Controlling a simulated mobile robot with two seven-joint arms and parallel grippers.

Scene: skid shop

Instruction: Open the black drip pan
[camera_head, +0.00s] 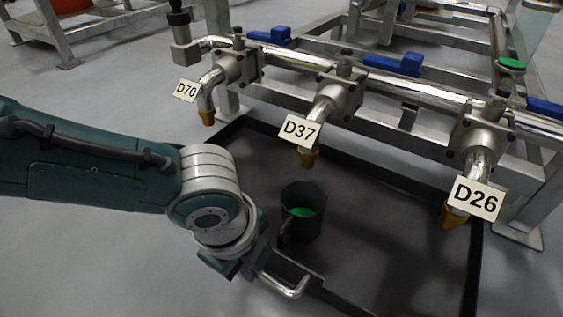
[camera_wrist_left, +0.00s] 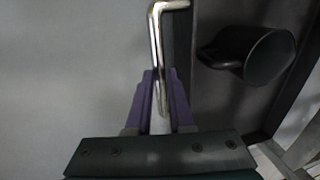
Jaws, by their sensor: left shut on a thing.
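The black drip pan (camera_head: 365,245) lies low under the row of taps, with a raised dark rim. Its bright metal handle (camera_head: 292,290) sticks out at the front edge. My left gripper (camera_head: 258,270) is at the left end of this handle. In the left wrist view, the purple fingers (camera_wrist_left: 160,90) are on either side of the handle bar (camera_wrist_left: 157,40), shut on it. The pan (camera_wrist_left: 222,105) shows to the right of the fingers there. My right gripper is not in view.
A dark mug (camera_head: 302,222) with green contents stands in the pan; it also shows in the left wrist view (camera_wrist_left: 266,57). Taps tagged D70 (camera_head: 186,90), D37 (camera_head: 299,131) and D26 (camera_head: 475,198) hang above the pan. Grey floor (camera_head: 90,255) is clear at front left.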

